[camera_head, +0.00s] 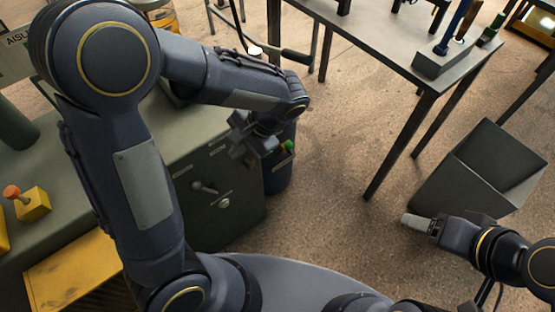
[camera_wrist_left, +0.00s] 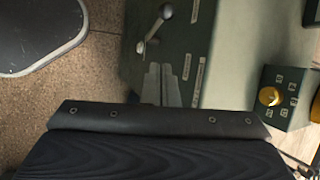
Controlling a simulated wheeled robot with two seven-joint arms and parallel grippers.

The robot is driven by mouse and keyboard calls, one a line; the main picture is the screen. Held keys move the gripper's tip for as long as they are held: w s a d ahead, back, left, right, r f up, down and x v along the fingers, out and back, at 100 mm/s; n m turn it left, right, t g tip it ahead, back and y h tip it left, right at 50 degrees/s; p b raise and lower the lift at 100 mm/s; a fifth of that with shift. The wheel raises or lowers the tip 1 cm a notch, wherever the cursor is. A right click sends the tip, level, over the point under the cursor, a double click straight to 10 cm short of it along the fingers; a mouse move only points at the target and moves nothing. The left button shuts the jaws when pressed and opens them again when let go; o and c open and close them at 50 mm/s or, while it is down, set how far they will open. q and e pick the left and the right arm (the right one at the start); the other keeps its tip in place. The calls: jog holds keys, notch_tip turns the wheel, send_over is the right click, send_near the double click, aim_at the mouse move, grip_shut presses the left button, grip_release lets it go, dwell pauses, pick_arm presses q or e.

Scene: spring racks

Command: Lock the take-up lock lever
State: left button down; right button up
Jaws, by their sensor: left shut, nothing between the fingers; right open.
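A grey lever (camera_head: 205,187) with a rounded end sits on the side panel of the green-grey cabinet (camera_head: 232,184). A lever with a ball end (camera_wrist_left: 154,28) also shows on the panel in the left wrist view. I cannot read the labels to tell which lever is named. My left gripper (camera_head: 240,152) is in front of the panel, above the lever in the head view. Its fingers (camera_wrist_left: 160,72) are shut and empty, just below the lever's hub in the wrist view, with no clear contact. My right gripper (camera_head: 418,222) is open and empty, far to the right.
A round fitting (camera_head: 224,203) is on the panel near the lever. A blue bin (camera_head: 278,172) stands beside the cabinet. A yellow box with an orange knob (camera_head: 33,205) is on the cabinet top. A grey bin (camera_head: 470,175) and table (camera_head: 375,35) stand right; floor between is clear.

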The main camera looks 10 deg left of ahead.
pick_arm(q)
jog(key=w+d+f+m+t+y+b, duration=0.4)
jog(key=d+f, duration=0.4)
jog(key=f, duration=0.2)
jog(key=w+d+f+m+t+y+b, duration=0.4)
jog(key=d+f+t, duration=0.4)
jog(key=f, duration=0.2)
jog(key=w+b, duration=0.1)
jog(key=b, duration=0.1)
jog(key=shift+w+d+f+m+y+b, duration=0.2)
jog(key=shift+d+f+m+y+b, duration=0.1)
jog(key=shift+d+b, duration=0.1)
jog(key=w+a+r, duration=0.3)
jog(key=a, duration=0.7)
jog(key=shift+w+a, duration=0.35)
jog(key=shift+w, duration=0.05)
